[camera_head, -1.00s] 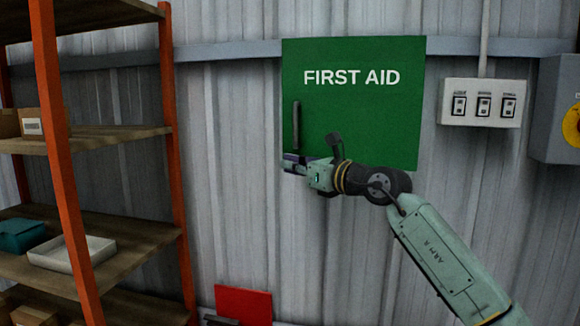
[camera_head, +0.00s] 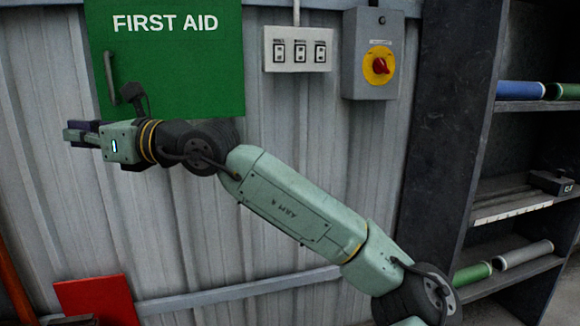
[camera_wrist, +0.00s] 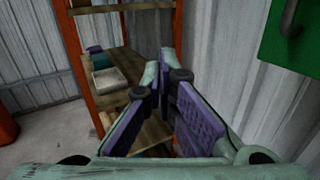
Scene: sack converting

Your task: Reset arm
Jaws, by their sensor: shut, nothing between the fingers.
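My arm reaches from the lower right toward the left in the head view. My gripper (camera_head: 72,133) is at its far end, pointing left, just below the handle side of the green first aid cabinet (camera_head: 180,70). In the wrist view the purple-padded fingers of my gripper (camera_wrist: 166,82) come together at the tips, with nothing held between them. The cabinet's dark handle (camera_head: 110,77) is apart from the fingers. The cabinet door looks shut. A corner of the cabinet also shows at the top right of the wrist view (camera_wrist: 300,45).
An orange-framed shelf (camera_wrist: 82,60) with a white tray (camera_wrist: 110,79) lies ahead of the fingers. A switch panel (camera_head: 297,50) and a grey box with a red knob (camera_head: 382,66) are on the wall. A dark shelf unit (camera_head: 450,130) stands right. A red panel (camera_head: 97,300) sits low left.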

